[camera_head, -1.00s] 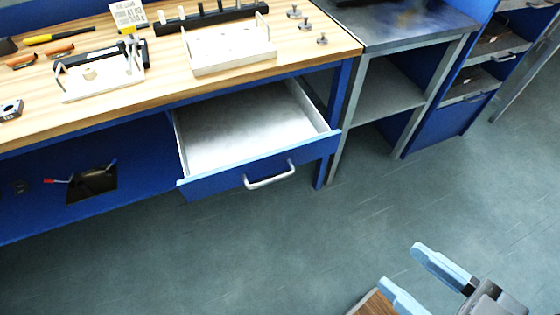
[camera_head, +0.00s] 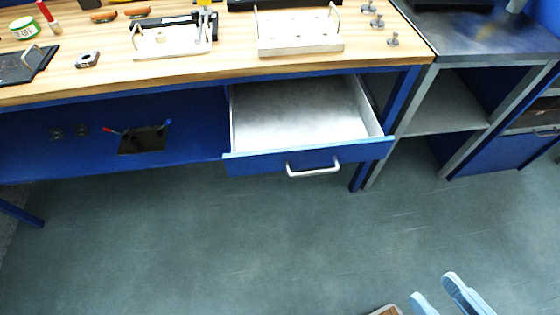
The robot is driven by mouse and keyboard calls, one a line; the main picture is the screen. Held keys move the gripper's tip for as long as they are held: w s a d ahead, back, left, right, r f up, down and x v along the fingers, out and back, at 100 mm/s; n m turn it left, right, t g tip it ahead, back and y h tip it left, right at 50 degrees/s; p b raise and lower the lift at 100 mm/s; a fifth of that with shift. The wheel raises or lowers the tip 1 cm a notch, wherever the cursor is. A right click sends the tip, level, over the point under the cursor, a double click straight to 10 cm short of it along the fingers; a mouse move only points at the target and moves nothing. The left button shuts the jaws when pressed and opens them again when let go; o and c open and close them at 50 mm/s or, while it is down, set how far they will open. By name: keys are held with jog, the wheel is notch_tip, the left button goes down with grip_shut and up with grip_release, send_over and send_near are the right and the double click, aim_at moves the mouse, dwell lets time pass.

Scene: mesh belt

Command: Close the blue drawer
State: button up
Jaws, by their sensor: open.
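The blue drawer (camera_head: 262,163) is pulled out from under the wooden workbench. Its light grey inside looks empty. A silver bar handle (camera_head: 314,170) sits on the middle of its blue front. My gripper (camera_head: 440,296) shows at the bottom right, with two light blue fingers spread apart and nothing between them. It is over the floor, well in front of the drawer and to its right, touching nothing. The rest of the gripper is cut off by the bottom edge.
The workbench (camera_head: 110,88) holds white trays, tools and several metal pieces. A grey metal table (camera_head: 470,42) with a shelf stands to its right. A blue cabinet (camera_head: 500,152) is farther right. The floor (camera_head: 250,240) before the drawer is clear.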

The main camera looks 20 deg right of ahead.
jog(key=shift+w+a+f, duration=0.1)
jog(key=shift+w+f, duration=0.05)
jog(key=shift+w, duration=0.05)
jog(key=shift+c, duration=0.7)
jog(key=w+a+f+m+t+b, duration=0.1)
jog(key=w+m, duration=0.1)
jog(key=w, duration=0.1)
jog(key=w+a+f+m+t+b, duration=0.1)
jog(key=w+f+m+t, duration=0.1)
jog(key=w, duration=0.1)
jog(key=w+a+f+m+t+b, duration=0.1)
jog(key=w+a+f+m, duration=0.1)
jog(key=w+m, duration=0.1)
jog(key=shift+a+f+t+b, duration=0.1)
jog(key=shift+f+t+b, duration=0.1)
jog(key=shift+t+b, duration=0.15)
grip_shut()
jog(key=m+g+h+b, duration=0.2)
jog(key=m+h+b, duration=0.3)
jog(key=m, duration=0.9)
send_near(241, 167)
jog(key=x, duration=0.7)
